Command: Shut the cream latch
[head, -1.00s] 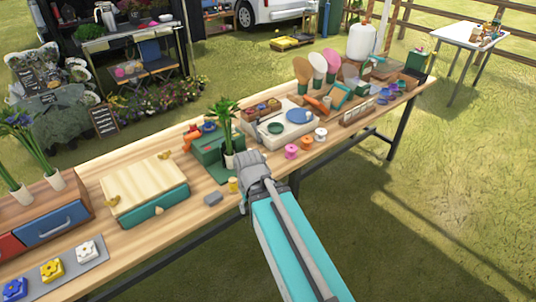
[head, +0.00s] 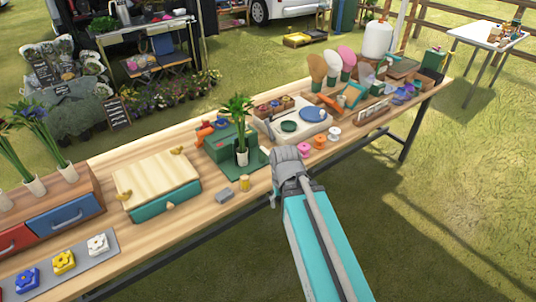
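A teal box (head: 167,205) with a pale cream slatted lid (head: 158,175) sits on the wooden table, left of my arm. The lid looks down on the box. A small tan piece (head: 170,205) shows on the box's front face, and gold pieces show at the lid's corners. I cannot tell which piece is the cream latch or how it is set. My gripper (head: 275,200) is near the table's front edge, well right of the box and apart from it. My arm mostly hides its fingers, so I cannot tell whether it is open.
A potted plant (head: 241,155), a yellow jar (head: 244,184) and a grey block (head: 224,196) stand between the box and my arm. Spools (head: 319,142) lie right of my wrist. A drawer unit (head: 60,218) and a grey flower-block tray (head: 110,248) are left.

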